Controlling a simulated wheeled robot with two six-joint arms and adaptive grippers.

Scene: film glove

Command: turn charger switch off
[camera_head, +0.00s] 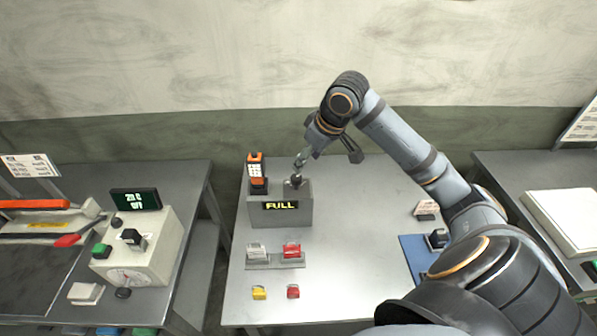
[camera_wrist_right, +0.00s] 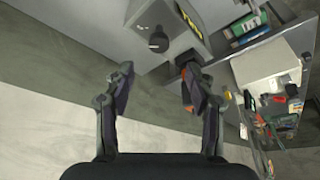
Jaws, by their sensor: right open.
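The charger (camera_head: 265,212) is a grey box with a lit yellow "FULL" display (camera_head: 282,205) on its front, standing on the middle table. A dark round switch knob (camera_head: 295,181) sits on its top at the right. In the right wrist view the knob (camera_wrist_right: 158,40) shows whole, with a pale mark, beyond the fingertips. An orange and black handheld device (camera_head: 256,168) stands upright at the charger's left. My left gripper is not in view.
A grey holder (camera_head: 275,262) with a white and a red block stands before the charger, with small yellow (camera_head: 259,292) and red (camera_head: 293,291) pieces nearer. A blue mat (camera_head: 413,257) lies right. A side table holds a dial box (camera_head: 140,250). A wall stands behind.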

